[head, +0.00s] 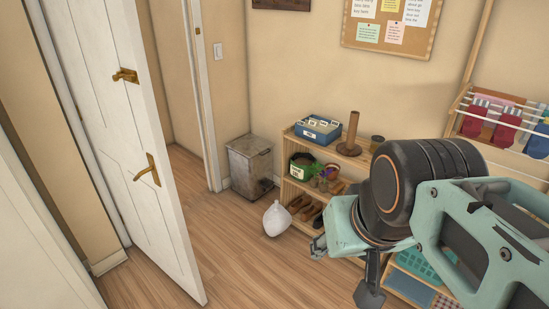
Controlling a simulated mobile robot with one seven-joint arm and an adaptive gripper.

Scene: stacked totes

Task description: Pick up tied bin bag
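The tied bin bag (277,219) is small, white and rounded, with a gathered top. It stands on the wooden floor near the middle of the head view, just left of the low shelf's near end. My gripper (343,250) is at the end of my arm, right of the bag in the picture and apart from it. I see no bag in its grasp. Its fingers are partly hidden by the arm and seen at an angle, so I cannot tell whether they are open or shut.
A grey metal bin (251,165) stands against the wall behind the bag. A wooden shelf (330,152) with shoes, plants and a blue file box is right of it. A white door (128,130) stands open at left. The floor (240,265) in front of the bag is clear.

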